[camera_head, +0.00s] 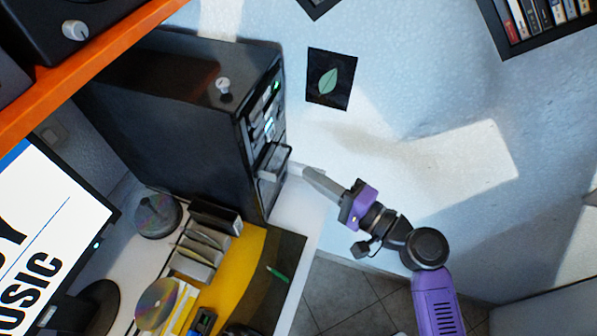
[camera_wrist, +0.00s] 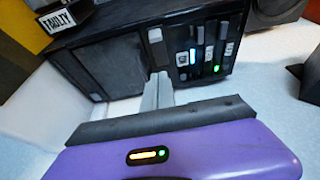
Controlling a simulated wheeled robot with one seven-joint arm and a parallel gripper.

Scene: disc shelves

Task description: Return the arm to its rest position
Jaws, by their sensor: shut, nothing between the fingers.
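My purple arm comes in from the lower right of the head view. My gripper (camera_head: 310,173) is shut and empty, its grey fingers pointing left toward the lower front of the black tower (camera_head: 180,110). The fingertips are close to a grey drive tray (camera_head: 274,160) that juts from the tower's front; I cannot tell whether they touch it. In the wrist view the closed fingers (camera_wrist: 160,80) point at the tower's front (camera_wrist: 115,65), which has several drive slots with green and blue lights.
A desk holds a monitor (camera_head: 45,230), disc stacks (camera_head: 158,215) and a yellow mat (camera_head: 235,280). An orange shelf (camera_head: 90,62) crosses the upper left. A box marked FAULTY (camera_wrist: 65,18) stands beside the tower. Open floor (camera_head: 340,295) lies below my arm.

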